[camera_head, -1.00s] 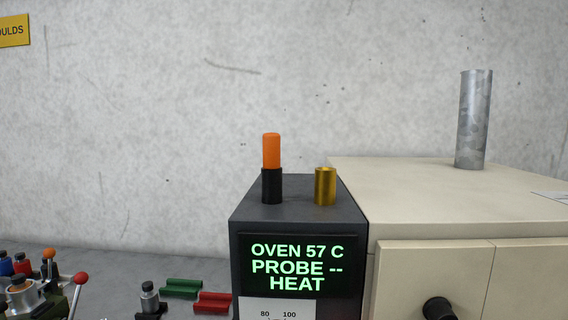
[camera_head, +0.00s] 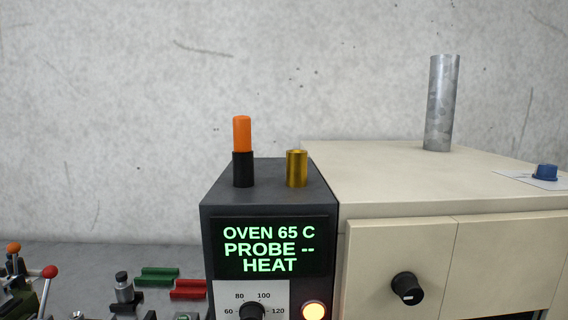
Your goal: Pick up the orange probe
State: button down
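The orange probe (camera_head: 242,134) stands upright in a black holder (camera_head: 243,170) on top of the dark oven control box (camera_head: 213,187). Only its orange upper part shows; whatever lies below is hidden in the holder. A brass cylinder (camera_head: 297,169) stands to its right on the same box, apart from it. The box display (camera_head: 269,248) reads OVEN 65 C, PROBE --, HEAT. My gripper is not in view.
The cream oven (camera_head: 400,180) adjoins the box on the right, with a metal pipe (camera_head: 441,104) on top and a blue object (camera_head: 545,172) at its right. A lit button (camera_head: 314,311) and dial sit below the display. Green (camera_head: 157,277) and red (camera_head: 189,289) pieces lie left.

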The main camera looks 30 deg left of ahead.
aim_at(243, 140)
jog(key=j+u, duration=0.15)
jog(key=u, duration=0.2)
jog(key=j+u, duration=0.15)
jog(key=u, duration=0.2)
